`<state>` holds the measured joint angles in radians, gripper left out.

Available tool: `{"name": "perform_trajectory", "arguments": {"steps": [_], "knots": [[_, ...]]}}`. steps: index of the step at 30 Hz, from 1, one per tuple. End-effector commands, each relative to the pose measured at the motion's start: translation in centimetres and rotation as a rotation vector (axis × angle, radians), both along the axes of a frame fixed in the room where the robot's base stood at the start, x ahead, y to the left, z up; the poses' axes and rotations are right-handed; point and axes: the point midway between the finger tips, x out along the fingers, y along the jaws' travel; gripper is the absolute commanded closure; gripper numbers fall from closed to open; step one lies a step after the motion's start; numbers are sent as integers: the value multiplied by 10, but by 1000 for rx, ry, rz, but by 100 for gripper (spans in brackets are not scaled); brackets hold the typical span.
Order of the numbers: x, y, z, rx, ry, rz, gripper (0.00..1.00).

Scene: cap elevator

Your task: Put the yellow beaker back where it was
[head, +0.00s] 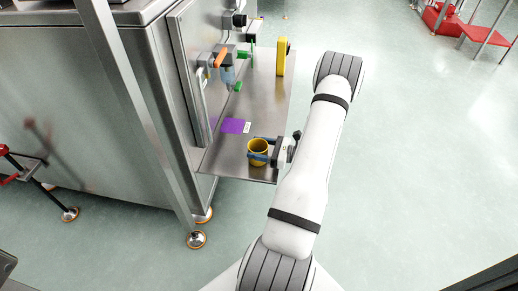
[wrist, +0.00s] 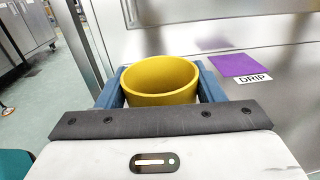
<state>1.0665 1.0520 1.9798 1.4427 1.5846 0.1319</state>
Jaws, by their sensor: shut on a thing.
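The yellow beaker (head: 258,150) is at the near end of the steel shelf (head: 262,110) in the head view. In the wrist view the beaker (wrist: 160,80) is upright, with its open rim showing, between the two blue fingers. My gripper (head: 258,150) is shut on the beaker from the right side. The wrist view also shows my gripper (wrist: 162,92), with a finger on each side of the beaker. The beaker's base is hidden, so I cannot tell whether it touches the shelf. A purple square (head: 232,125) lies on the shelf beyond the beaker, beside a label reading DRIP (wrist: 254,79).
A yellow upright block (head: 282,56) stands at the far end of the shelf. A fixture with orange and green parts (head: 222,60) is mounted on the machine wall left of the shelf. A metal post (head: 130,95) stands at left.

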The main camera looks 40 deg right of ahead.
Motion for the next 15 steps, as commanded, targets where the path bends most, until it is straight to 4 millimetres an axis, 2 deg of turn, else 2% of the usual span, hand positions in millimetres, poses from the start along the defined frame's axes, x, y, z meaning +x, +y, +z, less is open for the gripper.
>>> {"name": "perform_trajectory", "arguments": {"steps": [4,5,12,15], "knots": [[0,0,-5,1,1,-1,64],[0,0,-3,0,0,-1,36],[0,0,-3,1,1,-1,17],[0,0,-3,1,1,-1,17]]}}
